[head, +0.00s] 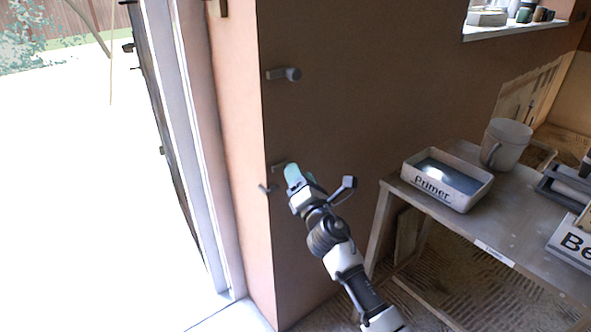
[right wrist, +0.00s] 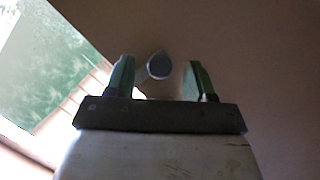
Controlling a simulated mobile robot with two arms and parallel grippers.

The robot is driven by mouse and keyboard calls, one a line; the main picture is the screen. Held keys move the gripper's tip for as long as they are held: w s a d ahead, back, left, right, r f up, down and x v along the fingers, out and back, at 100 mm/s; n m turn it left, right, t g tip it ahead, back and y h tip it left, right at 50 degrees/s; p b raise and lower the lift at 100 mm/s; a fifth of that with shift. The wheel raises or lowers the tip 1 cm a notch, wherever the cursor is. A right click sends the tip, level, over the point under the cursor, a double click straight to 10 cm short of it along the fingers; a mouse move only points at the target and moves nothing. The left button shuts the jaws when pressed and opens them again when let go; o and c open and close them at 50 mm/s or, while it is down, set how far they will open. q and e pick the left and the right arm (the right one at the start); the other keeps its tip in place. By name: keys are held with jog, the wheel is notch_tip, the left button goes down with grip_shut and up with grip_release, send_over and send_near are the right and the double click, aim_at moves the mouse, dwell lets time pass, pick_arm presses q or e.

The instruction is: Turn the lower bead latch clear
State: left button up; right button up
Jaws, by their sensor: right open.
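The lower bead latch (head: 268,188) shows as a small dark grey piece at the wall corner, partly hidden behind my right gripper (head: 292,172). In the right wrist view, a round grey knob end (right wrist: 158,66) shows between the two green fingers of the right gripper (right wrist: 157,78), nearer the left finger. The fingers are apart, and I cannot tell whether either touches it. An upper latch (head: 285,74), a grey lever, sticks out sideways from the wall higher on the same corner. My left gripper is not in view.
A bright open doorway (head: 190,130) lies left of the corner. The brown plaster wall (head: 370,80) is bare to the right. A wooden table (head: 490,228) at right bears a primer tray (head: 440,201) and a mug (head: 505,145). A windowsill (head: 515,31) holds jars.

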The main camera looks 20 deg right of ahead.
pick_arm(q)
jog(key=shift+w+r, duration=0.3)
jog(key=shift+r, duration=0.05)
pick_arm(e)
jog(key=shift+x, duration=1.35)
jog(key=shift+c, duration=0.4)
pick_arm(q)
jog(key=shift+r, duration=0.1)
pick_arm(e)
jog(key=c, duration=0.8)
